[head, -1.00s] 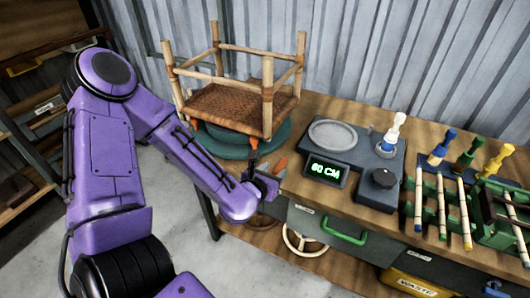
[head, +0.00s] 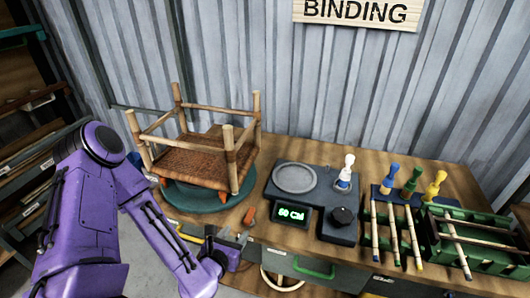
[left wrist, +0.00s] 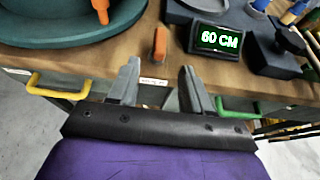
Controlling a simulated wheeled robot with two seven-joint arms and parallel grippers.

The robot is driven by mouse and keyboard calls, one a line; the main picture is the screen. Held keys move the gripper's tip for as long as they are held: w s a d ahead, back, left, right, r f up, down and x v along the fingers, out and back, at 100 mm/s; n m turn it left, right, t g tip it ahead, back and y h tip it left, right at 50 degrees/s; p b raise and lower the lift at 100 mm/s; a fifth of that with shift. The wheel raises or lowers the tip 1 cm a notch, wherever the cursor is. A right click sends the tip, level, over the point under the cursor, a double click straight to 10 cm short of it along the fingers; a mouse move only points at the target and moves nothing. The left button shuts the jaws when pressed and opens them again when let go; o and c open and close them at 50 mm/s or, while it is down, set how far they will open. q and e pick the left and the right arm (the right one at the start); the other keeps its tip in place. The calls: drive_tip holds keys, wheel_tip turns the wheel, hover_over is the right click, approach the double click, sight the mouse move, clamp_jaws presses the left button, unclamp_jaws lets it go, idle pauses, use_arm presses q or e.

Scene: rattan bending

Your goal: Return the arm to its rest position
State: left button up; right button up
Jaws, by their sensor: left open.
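My left arm is purple and comes in from the left in the head view. Its gripper (head: 232,241) is by the front edge of the workbench (head: 290,241), near the green turntable. In the left wrist view the left gripper (left wrist: 158,82) has its two grey fingers apart with nothing between them. An orange-handled tool (left wrist: 160,42) lies on the bench just beyond the fingertips; it also shows in the head view (head: 249,215). My right arm and gripper do not show.
A rattan stool frame (head: 200,155) stands on the green turntable (head: 186,195). A dark device (head: 325,205) reads 60 CM. Colored bottles (head: 412,180) and a green rack (head: 480,235) with rattan sticks are at right. Drawers with a green handle (head: 314,268) line the bench front.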

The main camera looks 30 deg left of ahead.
use_arm(q)
drive_tip(key=s+f+m+g+b, duration=0.2)
drive_tip(key=s+f+m+g, duration=0.3)
drive_tip(key=s+f+m, duration=0.4)
drive_tip(key=s+f+m+g+b, duration=0.2)
drive_tip(key=s+f+m+g, duration=0.3)
drive_tip(key=m, duration=1.7)
drive_tip(key=s+f, duration=0.4)
drive_tip(key=f, duration=0.2)
drive_tip(key=shift+s+d+f+m, duration=0.3)
drive_tip(key=shift+s+m, duration=0.05)
drive_tip(key=shift+m, duration=0.05)
